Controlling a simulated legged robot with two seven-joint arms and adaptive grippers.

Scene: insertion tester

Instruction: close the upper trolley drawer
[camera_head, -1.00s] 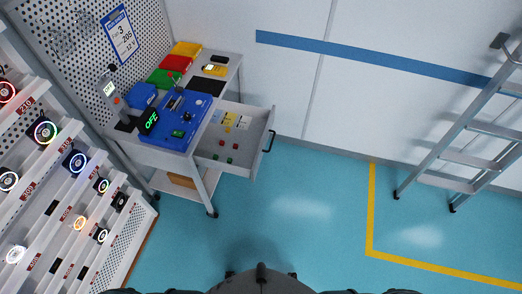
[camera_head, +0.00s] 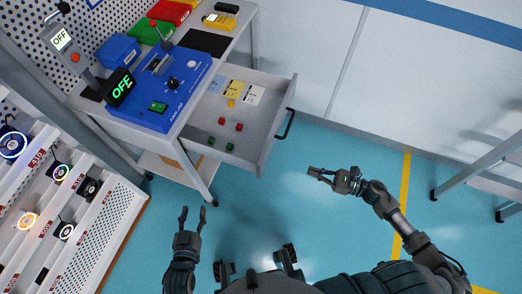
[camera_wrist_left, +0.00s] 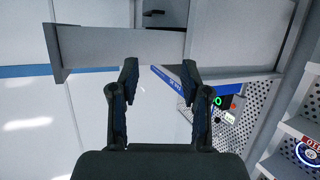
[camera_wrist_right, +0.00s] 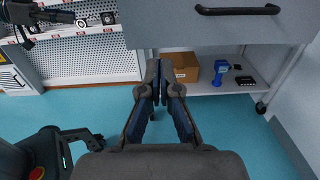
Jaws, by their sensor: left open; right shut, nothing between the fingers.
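The upper trolley drawer (camera_head: 262,150) is pulled out from the grey trolley (camera_head: 192,182), with its black bar handle (camera_head: 286,123) on the front. Red and green parts and small cards lie inside it. My left gripper (camera_head: 194,212) is open and empty, below the drawer in the head view and apart from it. The left wrist view shows the drawer's grey side (camera_wrist_left: 115,45) beyond the open fingers (camera_wrist_left: 158,78). My right gripper (camera_head: 316,173) is shut and empty, to the lower right of the handle. The right wrist view shows the handle (camera_wrist_right: 238,10) above the closed fingertips (camera_wrist_right: 158,68).
A blue tester (camera_head: 160,90) reading OFF stands on the trolley top. A cardboard box (camera_wrist_right: 182,66) and a blue tool (camera_wrist_right: 220,72) sit on the lower shelf. The floor before the drawer is clear.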

